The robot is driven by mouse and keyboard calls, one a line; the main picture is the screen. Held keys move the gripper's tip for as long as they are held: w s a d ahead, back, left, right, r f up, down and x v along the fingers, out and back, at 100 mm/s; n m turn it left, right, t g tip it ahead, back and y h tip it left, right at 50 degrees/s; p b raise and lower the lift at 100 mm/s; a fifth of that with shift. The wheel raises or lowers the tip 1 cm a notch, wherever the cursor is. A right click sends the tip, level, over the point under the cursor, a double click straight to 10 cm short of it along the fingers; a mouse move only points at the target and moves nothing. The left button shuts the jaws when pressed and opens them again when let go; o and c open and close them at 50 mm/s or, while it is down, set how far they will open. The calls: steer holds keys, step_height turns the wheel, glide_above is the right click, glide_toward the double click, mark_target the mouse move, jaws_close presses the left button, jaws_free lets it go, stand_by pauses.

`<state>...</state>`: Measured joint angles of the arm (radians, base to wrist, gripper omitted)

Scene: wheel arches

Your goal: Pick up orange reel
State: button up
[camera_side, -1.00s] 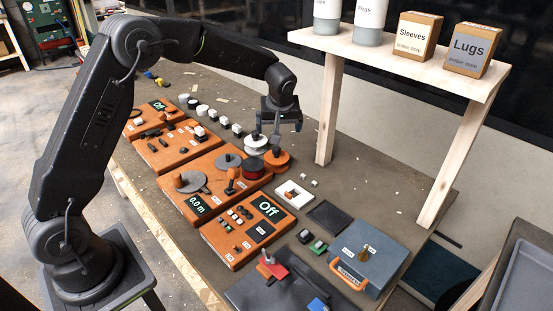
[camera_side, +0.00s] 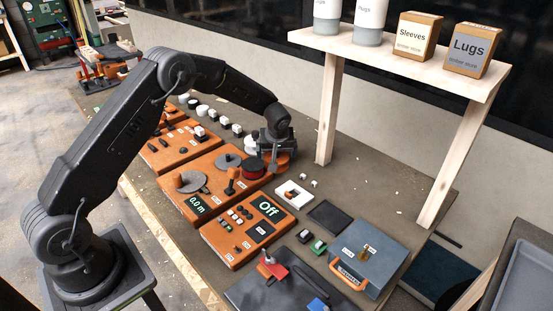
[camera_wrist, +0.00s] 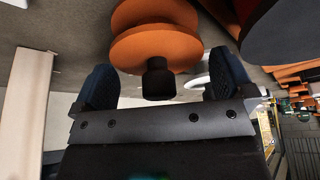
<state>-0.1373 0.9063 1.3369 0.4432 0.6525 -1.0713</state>
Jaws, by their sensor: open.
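The orange reel (camera_wrist: 152,52) has two orange discs and a dark knob. In the wrist view the knob end points toward my gripper (camera_wrist: 160,84), whose two dark fingers stand open, one on each side of the knob. I see no clear contact between fingers and reel. In the side view my gripper (camera_side: 279,158) is down over the reel at the back edge of the orange panels and hides most of it; a bit of orange (camera_side: 286,168) shows below the fingers.
A red-and-black reel (camera_side: 253,168) stands close to the left, with a white reel partly hidden behind. A white square part (camera_side: 293,194) and small white cubes lie to the right. A wooden shelf (camera_side: 410,70) with several containers rises at the back right.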

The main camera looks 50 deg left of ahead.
steer(key=shift+f, duration=0.1)
steer(key=shift+c, duration=0.3)
steer(key=c, duration=0.7)
steer(key=shift+r, duration=0.7)
step_height(320, 180, up, 3)
steer(key=shift+f, duration=0.1)
steer(key=s+a+r, duration=0.7)
steer(key=a, duration=0.2)
steer(key=shift+s+d+f, duration=0.1)
steer(key=shift+s+f, duration=0.75)
steer(key=shift+f, duration=0.35)
steer(key=shift+s+d+f, duration=0.1)
steer(key=shift+s+f, duration=0.8)
steer(key=shift+f, duration=0.25)
steer(key=shift+s+f, duration=0.85)
steer(key=shift+f, duration=0.35)
